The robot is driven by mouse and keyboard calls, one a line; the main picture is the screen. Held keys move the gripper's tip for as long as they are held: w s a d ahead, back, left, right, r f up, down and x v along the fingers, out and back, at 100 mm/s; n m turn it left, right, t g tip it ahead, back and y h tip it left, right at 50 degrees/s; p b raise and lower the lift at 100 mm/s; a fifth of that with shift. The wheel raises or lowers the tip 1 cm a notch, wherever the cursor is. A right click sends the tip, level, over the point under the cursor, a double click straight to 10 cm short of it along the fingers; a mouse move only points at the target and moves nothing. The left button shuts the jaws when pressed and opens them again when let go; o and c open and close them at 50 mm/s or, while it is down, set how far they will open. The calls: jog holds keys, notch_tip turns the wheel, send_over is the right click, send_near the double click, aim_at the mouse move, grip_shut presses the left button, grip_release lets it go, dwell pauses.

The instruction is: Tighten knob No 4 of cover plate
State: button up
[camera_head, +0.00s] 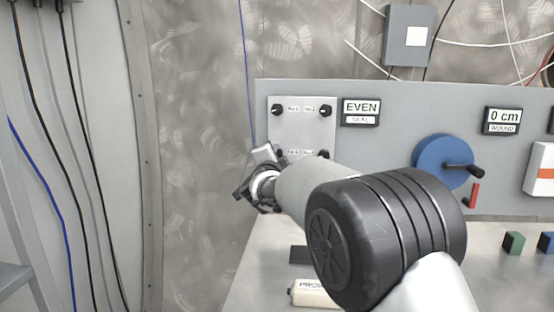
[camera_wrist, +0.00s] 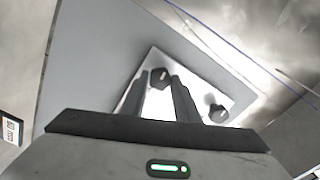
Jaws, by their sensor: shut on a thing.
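The cover plate (camera_head: 302,130) is a light square plate on the grey panel. Dark knobs sit at its upper left (camera_head: 277,110) and upper right (camera_head: 326,110). The lower labels are too small to read surely, and the lower knobs are partly hidden by my arm. My gripper (camera_head: 262,165) is at the plate's lower left corner. In the wrist view my two dark fingers (camera_wrist: 160,85) are shut on a black knob (camera_wrist: 159,77), which appears to be the lower left one. Another black knob (camera_wrist: 218,113) stands free to the right, on the same plate (camera_wrist: 195,85).
An EVEN/SEAL display (camera_head: 361,112) is right of the plate. Farther right are a blue crank wheel (camera_head: 440,160) and a 0 cm display (camera_head: 502,120). A white PROBE-like cylinder (camera_head: 312,294) and a green block (camera_head: 514,242) lie on the bench below. Blue and black cables hang at left.

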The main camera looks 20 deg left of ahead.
dwell(0.3)
jog(key=o, duration=1)
jog(key=shift+o, duration=0.2)
jog(key=shift+s, duration=0.15)
jog(key=v, duration=1.7)
jog(key=shift+p, duration=0.4)
jog(key=shift+s, duration=0.1)
